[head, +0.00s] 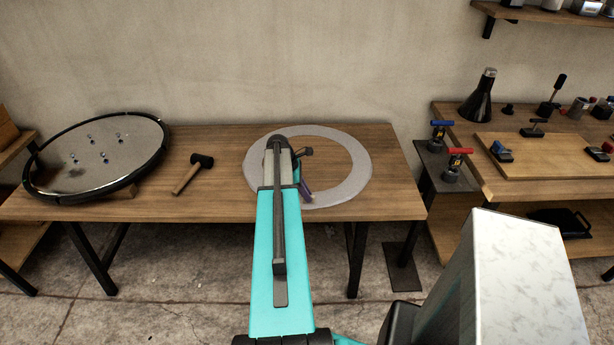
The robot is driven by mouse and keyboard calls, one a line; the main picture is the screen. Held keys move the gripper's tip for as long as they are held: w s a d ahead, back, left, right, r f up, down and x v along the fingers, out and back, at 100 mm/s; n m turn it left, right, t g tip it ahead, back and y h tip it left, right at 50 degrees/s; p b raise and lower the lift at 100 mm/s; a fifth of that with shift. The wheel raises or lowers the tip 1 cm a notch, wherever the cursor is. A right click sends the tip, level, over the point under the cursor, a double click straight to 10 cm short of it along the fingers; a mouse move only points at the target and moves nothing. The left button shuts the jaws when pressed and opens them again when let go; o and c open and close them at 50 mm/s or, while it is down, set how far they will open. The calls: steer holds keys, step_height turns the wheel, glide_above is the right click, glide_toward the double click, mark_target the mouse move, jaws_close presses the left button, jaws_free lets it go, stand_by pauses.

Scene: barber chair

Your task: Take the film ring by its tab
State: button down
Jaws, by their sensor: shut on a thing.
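The film ring (361,172) is a flat pale grey ring on the wooden table, with bare wood showing through its centre. My turquoise arm reaches over its left part and hides some of it. My gripper (303,184) is at the ring's left inner side, partly covered by my arm, and is shut on the ring. A small dark purple piece shows at the gripper. The tab and the exact contact are too small and covered to make out.
A mallet (194,173) lies left of the ring. A round black-rimmed glass disc (120,140) with several small drops stands tilted at the table's (400,205) left end. Right of the table are a small stand (432,160) with clamps and a workbench (535,160).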

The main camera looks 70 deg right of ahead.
steer(key=shift+r, duration=0.1)
steer(key=shift+r+b, duration=0.45)
steer(key=shift+r, duration=0.25)
steer(key=shift+r+b, duration=0.4)
steer(key=shift+r, duration=0.45)
steer(key=a+r+b, duration=0.1)
steer(key=a+b, duration=0.3)
steer(key=a, duration=1.2)
steer(key=shift+w+r, duration=0.35)
steer(key=shift+w, duration=0.15)
